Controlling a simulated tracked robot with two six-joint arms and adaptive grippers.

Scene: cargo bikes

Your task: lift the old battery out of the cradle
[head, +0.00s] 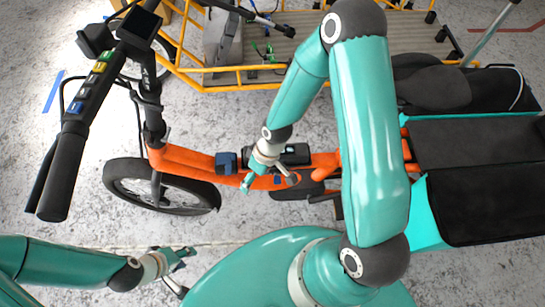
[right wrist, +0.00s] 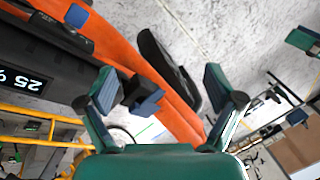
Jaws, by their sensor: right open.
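A dark box that looks like the battery (head: 295,154) sits on the orange bike frame (head: 187,160), partly hidden by my right wrist. In the right wrist view a large dark body with an upside-down lit number display (right wrist: 22,82) lies at the left edge, outside the fingers. My right gripper (head: 268,184) is open over the frame beside the dark box; its spread fingers also show in the right wrist view (right wrist: 160,85). A blue and black block (head: 227,162) on the frame shows between those fingers (right wrist: 142,97). My left gripper (head: 185,270) appears open and empty, low at the left.
The black handlebar (head: 62,150) with coloured buttons rises at the left, above the front wheel (head: 160,187). A yellow-framed cargo bike (head: 330,48) stands behind. A black-topped cargo box (head: 490,205) is at the right. Bare floor lies between my left gripper and the bike.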

